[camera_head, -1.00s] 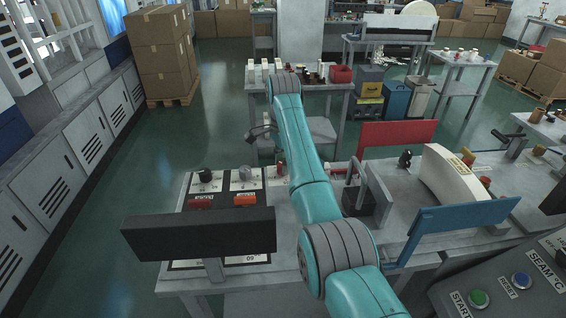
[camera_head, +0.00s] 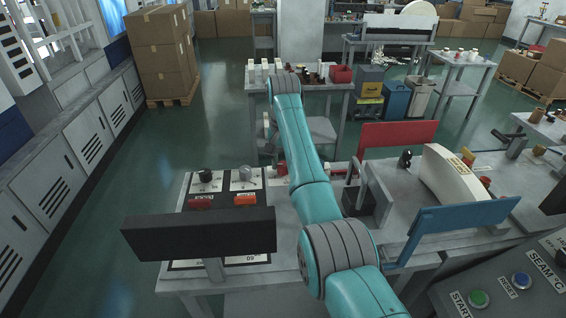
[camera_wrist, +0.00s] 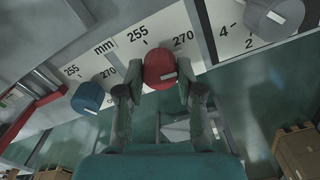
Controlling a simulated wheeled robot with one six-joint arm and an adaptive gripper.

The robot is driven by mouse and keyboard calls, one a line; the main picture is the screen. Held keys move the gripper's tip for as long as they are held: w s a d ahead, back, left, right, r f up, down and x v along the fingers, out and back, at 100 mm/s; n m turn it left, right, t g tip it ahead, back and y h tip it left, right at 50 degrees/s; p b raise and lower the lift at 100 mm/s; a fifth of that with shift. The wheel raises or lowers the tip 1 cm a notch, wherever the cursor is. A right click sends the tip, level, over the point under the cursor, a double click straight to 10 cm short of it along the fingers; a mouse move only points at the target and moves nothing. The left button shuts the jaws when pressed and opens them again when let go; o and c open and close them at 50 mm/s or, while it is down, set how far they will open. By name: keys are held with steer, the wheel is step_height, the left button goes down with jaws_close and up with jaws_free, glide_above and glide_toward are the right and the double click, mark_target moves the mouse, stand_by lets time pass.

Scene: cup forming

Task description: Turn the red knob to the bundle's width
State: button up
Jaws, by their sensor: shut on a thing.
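The red knob (camera_wrist: 160,66) sits on a white scale plate (camera_wrist: 112,58) marked mm, with 255 to its left and 270 to its right in the wrist view. A short white mark shows on the knob's face, toward its lower right. My gripper (camera_wrist: 161,80) has one finger on each side of the knob and is shut on it. In the head view my arm hides the gripper and most of the area around it. I cannot make out the bundle for certain.
In the wrist view a blue knob (camera_wrist: 88,96) with its own scale is at left, and a grey knob (camera_wrist: 273,16) beside a 4 and 2 scale is at upper right. A dark panel (camera_head: 200,234) and a blue plate (camera_head: 455,222) flank my arm.

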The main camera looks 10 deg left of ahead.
steer(key=n, duration=0.5)
steer(key=shift+n, duration=0.3)
steer(key=n, duration=0.5)
steer(key=shift+n, duration=0.3)
steer(key=n, duration=0.9)
steer(key=shift+n, duration=0.4)
steer(key=n, duration=0.4)
steer(key=shift+n, duration=0.3)
steer(key=n, duration=0.4)
steer(key=shift+n, duration=0.3)
steer(key=n, duration=0.5)
steer(key=shift+n, duration=2.3)
